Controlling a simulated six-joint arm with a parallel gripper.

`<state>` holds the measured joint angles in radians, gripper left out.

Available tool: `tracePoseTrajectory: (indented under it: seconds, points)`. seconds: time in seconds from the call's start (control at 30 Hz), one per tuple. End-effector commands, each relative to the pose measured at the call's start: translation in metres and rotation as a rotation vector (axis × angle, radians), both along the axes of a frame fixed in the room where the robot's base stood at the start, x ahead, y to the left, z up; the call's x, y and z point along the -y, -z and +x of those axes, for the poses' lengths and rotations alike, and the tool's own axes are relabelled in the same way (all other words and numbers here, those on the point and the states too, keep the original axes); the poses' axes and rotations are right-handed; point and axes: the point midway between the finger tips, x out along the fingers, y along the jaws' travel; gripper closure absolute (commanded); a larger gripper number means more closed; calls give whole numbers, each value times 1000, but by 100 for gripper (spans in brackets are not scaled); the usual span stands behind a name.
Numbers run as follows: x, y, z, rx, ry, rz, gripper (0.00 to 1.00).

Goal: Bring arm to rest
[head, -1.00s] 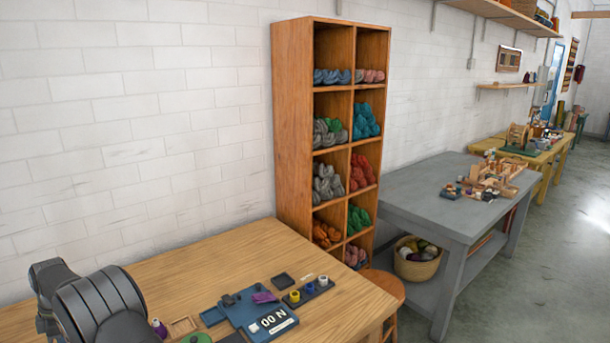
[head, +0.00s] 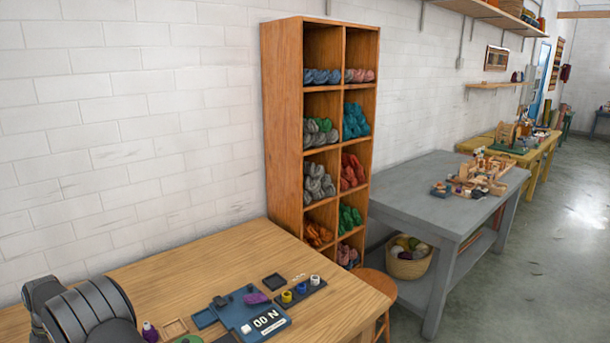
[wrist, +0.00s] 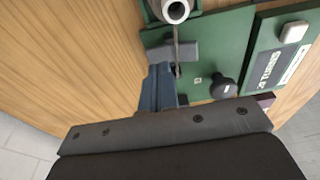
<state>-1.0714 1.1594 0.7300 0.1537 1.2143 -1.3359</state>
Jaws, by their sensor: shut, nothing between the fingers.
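My arm (head: 80,315) shows at the lower left of the head view, over the left part of the wooden table (head: 215,262). My gripper is out of that frame. In the wrist view my gripper's narrow blue-grey fingers (wrist: 160,78) are together, with nothing between them. They point towards a green panel (wrist: 215,62) and appear close to a grey block (wrist: 180,50) on it. I cannot tell whether they touch it.
A white-ended cylinder (wrist: 176,10) stands above the fingers. A wool shelf (head: 282,120) stands behind.

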Motion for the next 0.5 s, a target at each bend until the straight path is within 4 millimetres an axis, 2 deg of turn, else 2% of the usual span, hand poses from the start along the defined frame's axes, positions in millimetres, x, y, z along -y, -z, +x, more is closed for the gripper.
tracePoseTrajectory:
  seconds: [0.3,0.33,0.5]
  points:
    - [0,-58,0,1,0,1,100]
    - [1,-45,0,-3,0,-4,100]
    - [1,-10,0,-1,0,-3,100]
